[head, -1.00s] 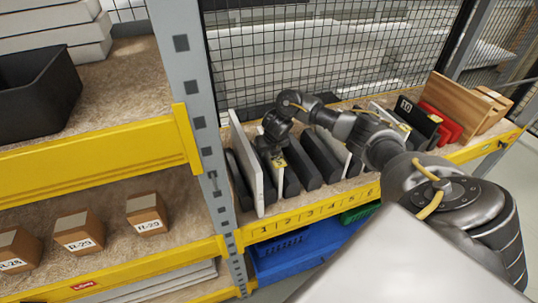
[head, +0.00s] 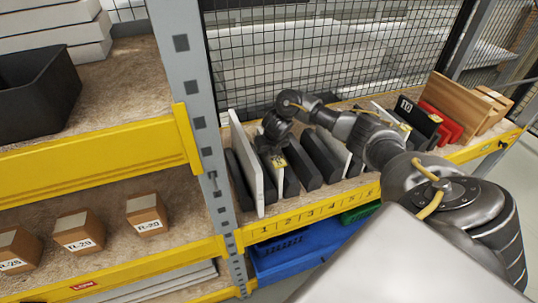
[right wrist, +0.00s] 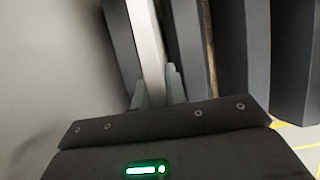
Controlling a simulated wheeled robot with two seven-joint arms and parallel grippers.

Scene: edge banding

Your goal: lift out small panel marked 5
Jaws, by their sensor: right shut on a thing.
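My right gripper (head: 275,152) reaches down into the row of upright panels on the yellow-fronted shelf. It is shut on a thin pale panel (head: 291,184), which stands between dark dividers. In the right wrist view my two fingertips (right wrist: 159,92) close on either side of this pale panel (right wrist: 149,45). A small yellow tag (head: 279,162) shows by the fingers; its mark is too small to read. No number 5 can be read on any panel. My left gripper is not in view.
A taller white panel (head: 247,165) stands close on the left, near the grey post (head: 190,95). Dark dividers (head: 322,155) and another white panel (head: 347,160) stand to the right. Wire mesh (head: 300,55) closes the back. Blue bins (head: 285,262) sit below the numbered rail (head: 310,212).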

